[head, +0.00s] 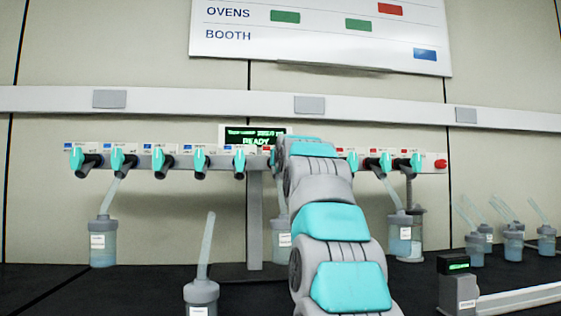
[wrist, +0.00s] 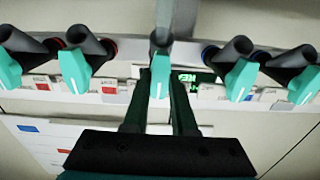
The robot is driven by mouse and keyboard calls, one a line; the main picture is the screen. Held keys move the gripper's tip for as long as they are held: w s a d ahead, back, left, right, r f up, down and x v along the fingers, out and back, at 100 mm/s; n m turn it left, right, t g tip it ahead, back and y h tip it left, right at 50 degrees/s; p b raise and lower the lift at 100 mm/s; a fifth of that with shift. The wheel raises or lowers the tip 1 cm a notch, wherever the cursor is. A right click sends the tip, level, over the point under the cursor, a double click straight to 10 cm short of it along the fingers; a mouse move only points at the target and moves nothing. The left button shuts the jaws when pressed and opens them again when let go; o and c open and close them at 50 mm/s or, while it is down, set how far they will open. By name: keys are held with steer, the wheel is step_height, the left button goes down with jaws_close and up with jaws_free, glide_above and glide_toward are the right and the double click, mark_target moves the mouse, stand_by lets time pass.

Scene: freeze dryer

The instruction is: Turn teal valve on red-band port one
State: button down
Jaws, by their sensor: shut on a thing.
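A row of teal valve handles runs along the grey manifold in the head view. Handles on the left (head: 200,160) have blue labels; those on the right (head: 385,162) have red marks. In the wrist view, red-banded ports (wrist: 75,70) are on the left and blue-banded ones (wrist: 240,78) on the right. My gripper (wrist: 160,88) is shut on the middle teal valve (wrist: 160,72), with a dark finger on each side. The handle points toward my gripper in the wrist view. The band colour on this port is hidden. My arm covers this port in the head view.
Flasks hang from the manifold at left (head: 103,245) and right (head: 398,235); another is partly behind my arm. A flask (head: 202,291) stands on the dark bench in front. Several flasks (head: 514,240) stand at right. A green-display device (head: 458,285) is right of my arm.

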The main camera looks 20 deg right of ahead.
stand_by(0.3)
steer(key=c, duration=0.7)
jaws_free()
steer(key=shift+b+v, duration=0.85)
steer(key=shift+v, duration=3.05)
steer(key=shift+s, duration=0.1)
